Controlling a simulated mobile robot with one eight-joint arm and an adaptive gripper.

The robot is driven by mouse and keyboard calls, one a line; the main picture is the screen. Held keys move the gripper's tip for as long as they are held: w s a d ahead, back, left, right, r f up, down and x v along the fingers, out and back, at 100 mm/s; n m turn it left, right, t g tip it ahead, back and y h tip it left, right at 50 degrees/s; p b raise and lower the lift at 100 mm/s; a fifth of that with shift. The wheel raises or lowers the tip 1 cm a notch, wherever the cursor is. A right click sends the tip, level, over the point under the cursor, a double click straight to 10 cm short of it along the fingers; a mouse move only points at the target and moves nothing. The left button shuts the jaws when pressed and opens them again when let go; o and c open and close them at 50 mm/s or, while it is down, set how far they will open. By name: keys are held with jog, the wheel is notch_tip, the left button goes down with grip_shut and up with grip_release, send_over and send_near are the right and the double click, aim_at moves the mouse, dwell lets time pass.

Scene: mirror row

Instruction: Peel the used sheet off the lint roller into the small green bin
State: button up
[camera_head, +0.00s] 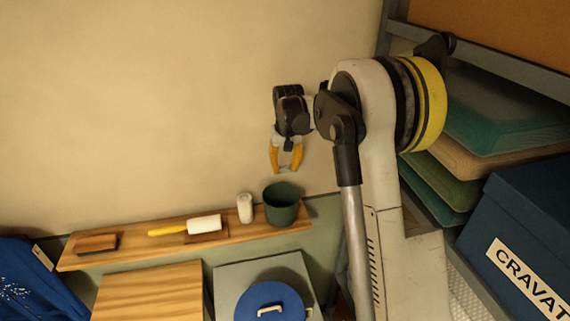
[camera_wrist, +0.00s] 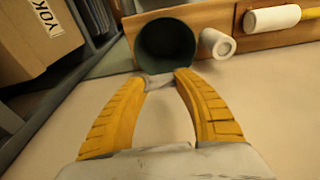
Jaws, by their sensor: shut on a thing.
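My gripper (camera_head: 285,170) has yellow fingers and hangs in the air above the small green bin (camera_head: 283,207). In the wrist view, the fingertips (camera_wrist: 165,76) are shut on a small greyish-white piece, the used sheet (camera_wrist: 160,83), stretched between them. The sheet is not clear in the head view. The dark round mouth of the bin shows just beyond the fingertips in the wrist view (camera_wrist: 165,47). The lint roller (camera_head: 204,225), with a white roll and yellow handle, lies on the wooden shelf left of the bin. It also shows in the wrist view (camera_wrist: 272,20).
A white spare roll (camera_head: 245,208) stands beside the bin on the shelf (camera_head: 130,253), with a brown brush or block (camera_head: 96,243) at the left end. Below are a wooden box (camera_head: 150,292) and a blue lid (camera_head: 268,300). Shelving with trays and a dark blue box (camera_head: 520,235) stands right.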

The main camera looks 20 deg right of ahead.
jog(key=shift+d+f+b, duration=0.15)
jog(key=shift+f+b, duration=0.3)
jog(key=shift+f, duration=0.95)
jog(key=o, duration=0.7)
jog(key=shift+o, duration=0.2)
jog(key=shift+r, duration=0.15)
notch_tip(320, 180, up, 12)
jog(key=s, duration=0.1)
jog(key=shift+s+a, duration=0.2)
jog(key=shift+s, duration=0.2)
jog(key=shift+f, duration=0.2)
